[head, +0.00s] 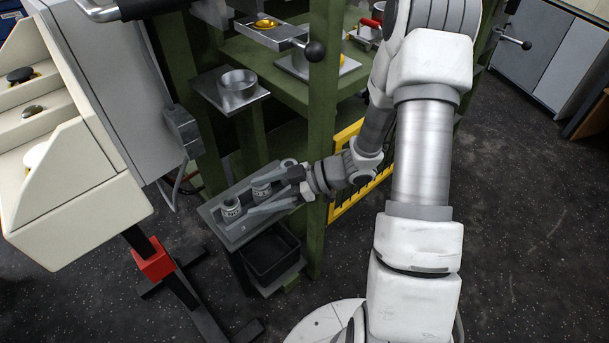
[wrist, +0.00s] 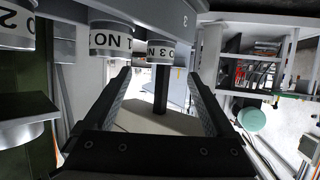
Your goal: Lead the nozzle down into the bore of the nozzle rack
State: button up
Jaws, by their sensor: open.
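The nozzle rack (head: 224,232) is a grey tray-like holder left of the green frame in the head view; its grey plate (wrist: 182,14), marked 3, crosses the top of the wrist view. Nozzles with white label bands stand on it: one at the near left (head: 231,208), one in the middle (head: 262,188), another at the far end. The wrist view shows a nozzle (wrist: 161,52) labelled 3 beyond and between my fingertips, and another (wrist: 111,41) by the left finger. My gripper (wrist: 162,74) is open; no nozzle is visibly clamped. The bores are hidden.
A black bin (head: 271,254) sits below the rack. A metal cup on a plate (head: 237,88) is above it. A cream bin unit (head: 75,185) stands at left. Dark floor is open at right.

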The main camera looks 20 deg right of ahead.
jog(key=p+v, duration=0.2)
jog(key=v, duration=0.9)
jog(key=shift+d+p, duration=0.2)
jog(key=shift+p, duration=0.15)
jog(key=shift+s, duration=0.1)
